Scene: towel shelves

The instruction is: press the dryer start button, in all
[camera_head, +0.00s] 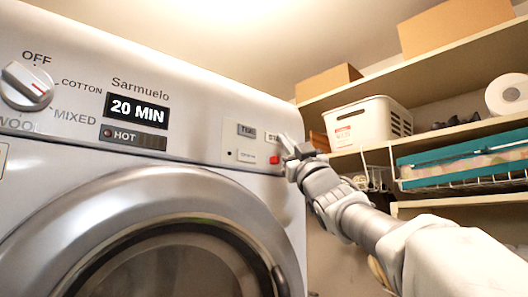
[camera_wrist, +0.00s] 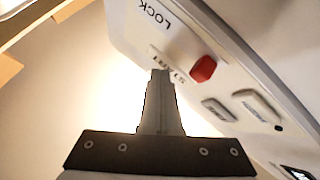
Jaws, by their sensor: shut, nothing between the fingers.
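The dryer (camera_head: 200,75) fills the left of the head view, with its control panel facing me. A small red button (camera_head: 274,160) sits at the panel's right end, below a label that begins "STA". In the wrist view the red button (camera_wrist: 203,68) is beside the word START, and LOCK is printed farther up. My gripper (camera_head: 288,147) is shut and empty, its tips at the panel's right edge. In the wrist view the fingertips (camera_wrist: 160,73) overlap the START label, left of the red button. I cannot tell whether they touch the panel.
The display (camera_head: 137,110) reads 20 MIN, with HOT below it. A dial (camera_head: 27,86) is at the far left. The round door (camera_head: 130,215) is below the panel. Shelves at right hold a white basket (camera_head: 367,123), cardboard boxes (camera_head: 455,25) and a teal container (camera_head: 460,160).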

